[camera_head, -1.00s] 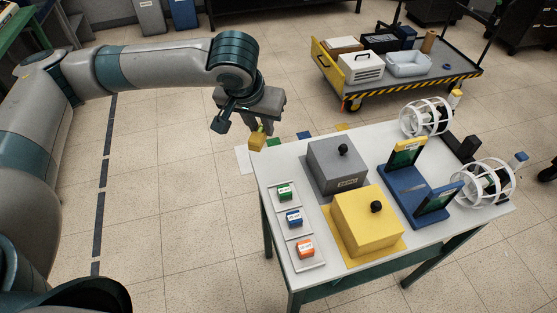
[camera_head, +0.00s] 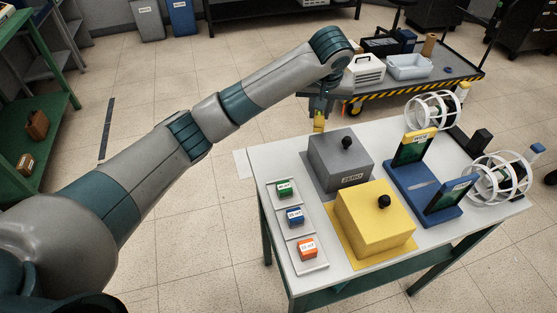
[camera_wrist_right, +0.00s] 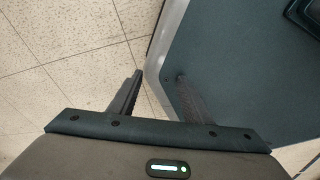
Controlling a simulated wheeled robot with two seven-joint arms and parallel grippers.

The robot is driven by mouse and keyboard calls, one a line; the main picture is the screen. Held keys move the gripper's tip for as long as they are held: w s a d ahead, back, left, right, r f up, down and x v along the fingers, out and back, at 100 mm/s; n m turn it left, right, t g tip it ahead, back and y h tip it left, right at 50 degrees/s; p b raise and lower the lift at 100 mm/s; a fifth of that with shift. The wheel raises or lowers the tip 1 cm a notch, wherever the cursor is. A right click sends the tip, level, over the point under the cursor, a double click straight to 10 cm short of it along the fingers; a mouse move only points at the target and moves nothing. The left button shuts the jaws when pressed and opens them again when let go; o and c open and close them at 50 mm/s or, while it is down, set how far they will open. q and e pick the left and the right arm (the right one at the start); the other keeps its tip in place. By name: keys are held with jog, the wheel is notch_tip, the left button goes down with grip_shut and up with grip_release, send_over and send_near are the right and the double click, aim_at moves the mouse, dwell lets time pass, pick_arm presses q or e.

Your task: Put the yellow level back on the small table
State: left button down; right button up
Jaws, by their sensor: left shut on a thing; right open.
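My left gripper (camera_head: 319,103) is shut on a small yellow block, which appears to be the yellow level (camera_head: 319,122). It holds the level upright by the far edge of the white-topped small table (camera_head: 256,178), behind the grey box. I cannot tell whether the level is over the tabletop or touching anything. The gripper's fingers are small and partly hidden by its wrist. My right gripper (camera_wrist_right: 160,96) is open and empty in the right wrist view, with its fingers apart. It is outside the head view.
A loaded cart (camera_head: 440,82) stands behind.

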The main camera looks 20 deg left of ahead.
jog(key=shift+d, duration=0.15)
pick_arm(q)
jog(key=shift+a, duration=0.1)
jog(key=shift+s+a+f, duration=0.25)
jog(key=s+a+f+p, duration=0.1)
jog(key=s+a+f, duration=0.1)
jog(key=a, duration=0.1)
jog(key=s+a+f+p, duration=0.1)
jog(key=s+a+f, duration=0.1)
jog(key=s+a+f+p, duration=0.2)
jog(key=a, duration=0.1)
jog(key=shift+s+a+f, duration=0.2)
jog(key=shift+s+a, duration=0.05)
jog(key=shift+a, duration=0.1)
pick_arm(e)
jog(key=shift+g, duration=0.3)
jog(key=s+r, duration=0.1)
jog(key=s+d+r, duration=0.1)
jog(key=r, duration=0.1)
jog(key=shift+s+r, duration=0.15)
jog(key=shift+r, duration=0.1)
jog(key=shift+a, duration=0.1)
